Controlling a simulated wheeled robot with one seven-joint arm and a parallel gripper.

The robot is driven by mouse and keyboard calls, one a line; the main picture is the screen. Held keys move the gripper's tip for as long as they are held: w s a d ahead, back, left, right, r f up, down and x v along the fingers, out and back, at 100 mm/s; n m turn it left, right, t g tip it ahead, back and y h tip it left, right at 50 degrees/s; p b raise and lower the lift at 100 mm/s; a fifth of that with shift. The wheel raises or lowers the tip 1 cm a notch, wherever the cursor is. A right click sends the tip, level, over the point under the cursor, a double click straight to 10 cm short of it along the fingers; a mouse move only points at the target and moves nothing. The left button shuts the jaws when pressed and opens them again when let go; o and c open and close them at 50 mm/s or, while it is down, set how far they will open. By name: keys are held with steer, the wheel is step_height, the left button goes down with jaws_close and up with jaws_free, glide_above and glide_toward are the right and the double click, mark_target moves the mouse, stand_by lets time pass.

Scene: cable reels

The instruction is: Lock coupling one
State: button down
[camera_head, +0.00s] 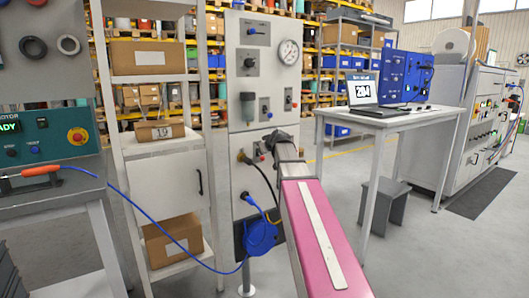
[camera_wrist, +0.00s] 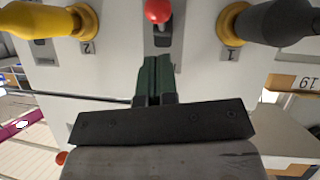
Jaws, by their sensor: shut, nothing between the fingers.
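Coupling one (camera_wrist: 232,22) is a brass ring at the upper right of the wrist view, beside the label "1". A dark grey plug (camera_wrist: 278,22) sits at it. Coupling two (camera_wrist: 84,20), with a yellow plug (camera_wrist: 38,20), is at the upper left beside the label "2". A red-knobbed lever (camera_wrist: 158,12) stands between them over a dark slot. My gripper (camera_wrist: 155,62) is shut and empty, its green fingers together just below the lever in the picture. Whether they touch the panel is unclear. In the head view my gripper (camera_head: 272,138) is at the grey panel (camera_head: 239,100), partly hidden by my arm.
The panel carries a gauge (camera_head: 289,52) and a blue cable reel (camera_head: 260,236) with a cable running left. A shelf with boxes (camera_head: 150,55) stands close on the left. A table with a laptop (camera_head: 375,95) stands right.

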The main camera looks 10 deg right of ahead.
steer(key=shift+s, duration=0.15)
steer(key=v, duration=1)
steer(key=shift+s+r, duration=0.15)
steer(key=shift+s, duration=0.1)
steer(key=s+a+f+m+g, duration=0.1)
steer(key=s+a+f+g, duration=0.3)
steer(key=f, duration=0.7)
steer(key=s+a+f+m+g+h, duration=0.1)
steer(key=s+f+g, duration=0.1)
steer(key=s+f, duration=0.65)
steer(key=s+a+f+m+g, duration=0.1)
steer(key=s+a+f+g, duration=0.15)
steer(key=f, duration=1.15)
steer(key=s+a+f+m+g+h, duration=0.1)
steer(key=s+f+g, duration=0.2)
steer(key=s+f, duration=0.7)
steer(key=shift+a+m+g, duration=0.2)
steer(key=shift+m+g, duration=0.1)
steer(key=shift+g, duration=0.05)
